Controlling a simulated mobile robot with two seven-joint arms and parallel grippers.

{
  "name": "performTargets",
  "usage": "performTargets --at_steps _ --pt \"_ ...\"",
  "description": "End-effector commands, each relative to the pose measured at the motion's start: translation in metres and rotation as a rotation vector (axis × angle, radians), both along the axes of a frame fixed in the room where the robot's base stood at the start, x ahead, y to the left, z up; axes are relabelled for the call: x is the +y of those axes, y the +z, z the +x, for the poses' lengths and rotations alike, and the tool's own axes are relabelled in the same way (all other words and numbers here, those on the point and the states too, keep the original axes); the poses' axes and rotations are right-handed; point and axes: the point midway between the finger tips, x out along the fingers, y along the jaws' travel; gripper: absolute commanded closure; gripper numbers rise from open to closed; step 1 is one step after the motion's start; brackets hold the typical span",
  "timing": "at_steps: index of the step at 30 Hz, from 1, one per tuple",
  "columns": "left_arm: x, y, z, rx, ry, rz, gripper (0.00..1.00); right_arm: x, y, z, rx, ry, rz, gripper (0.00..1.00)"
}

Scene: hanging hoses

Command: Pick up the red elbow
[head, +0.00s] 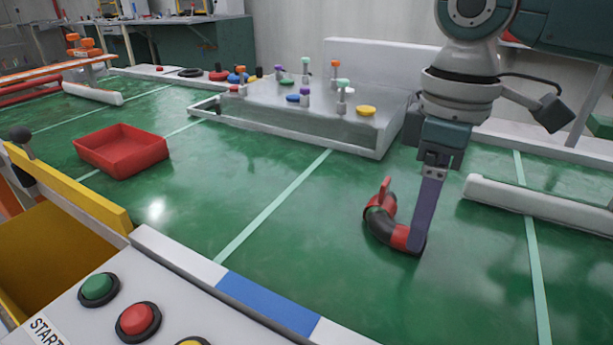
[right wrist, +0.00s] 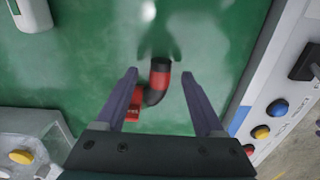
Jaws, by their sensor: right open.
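The red elbow (head: 380,227), a bent pipe piece with red ends, a black bend and a red lever, lies on the green table. My right gripper (head: 418,246) points down at the elbow's right end, with one finger seen in front of that end. In the right wrist view the elbow (right wrist: 157,84) shows between the two spread fingers of the open gripper (right wrist: 159,74). I cannot tell whether a finger touches it. My left gripper is not in view.
A red tray (head: 122,150) lies at left. A grey stepped stand (head: 300,122) with colored knobs is behind. A white bar (head: 540,203) lies at right. A panel with a green button (head: 97,288) and a red button (head: 137,320) edges the front. The table's middle is clear.

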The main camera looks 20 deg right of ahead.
Motion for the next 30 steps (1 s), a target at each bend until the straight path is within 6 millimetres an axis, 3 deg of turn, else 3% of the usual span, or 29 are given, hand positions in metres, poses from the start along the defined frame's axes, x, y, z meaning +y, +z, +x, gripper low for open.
performTargets --at_steps 1,4,13,30 --pt "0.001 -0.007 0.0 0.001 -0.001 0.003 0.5 -0.001 -0.012 -0.004 0.004 0.001 -0.002 0.3" --pt "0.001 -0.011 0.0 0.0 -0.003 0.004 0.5 0.0 -0.025 -0.003 0.002 0.0 -0.001 0.3" --pt "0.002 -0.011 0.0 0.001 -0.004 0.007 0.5 0.0 -0.029 -0.003 -0.001 0.002 -0.001 0.3" --pt "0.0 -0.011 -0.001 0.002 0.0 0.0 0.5 0.0 -0.028 -0.003 0.0 0.001 -0.001 0.93"
